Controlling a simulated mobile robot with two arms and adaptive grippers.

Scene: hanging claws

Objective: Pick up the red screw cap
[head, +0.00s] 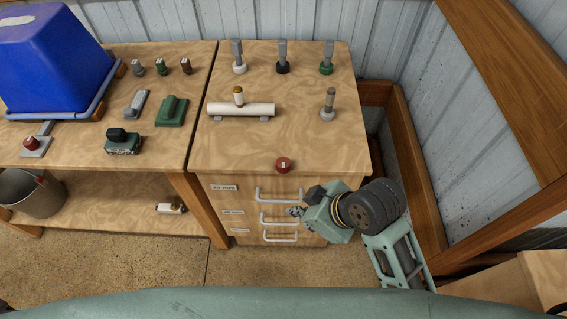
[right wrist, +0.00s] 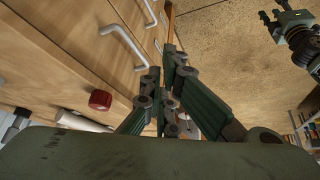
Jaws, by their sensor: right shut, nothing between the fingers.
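The red screw cap (head: 283,165) sits on the wooden top of the drawer cabinet (head: 330,150), close to its front edge. It also shows in the right wrist view (right wrist: 100,99), left of the fingers and apart from them. My right gripper (head: 293,211) is in front of the drawers, below and slightly right of the cap in the head view. In the right wrist view its fingers (right wrist: 168,62) are shut with nothing between them. My left gripper (right wrist: 268,18) seems to show small at the upper right of that view; its jaws are unclear.
A white pipe with a fitting (head: 240,109) lies behind the cap. A grey valve piece (head: 328,105) stands right of it, and several more stand at the back. Drawer handles (head: 280,194) stick out near my right gripper. A wooden rail and wall (head: 415,160) are at the right.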

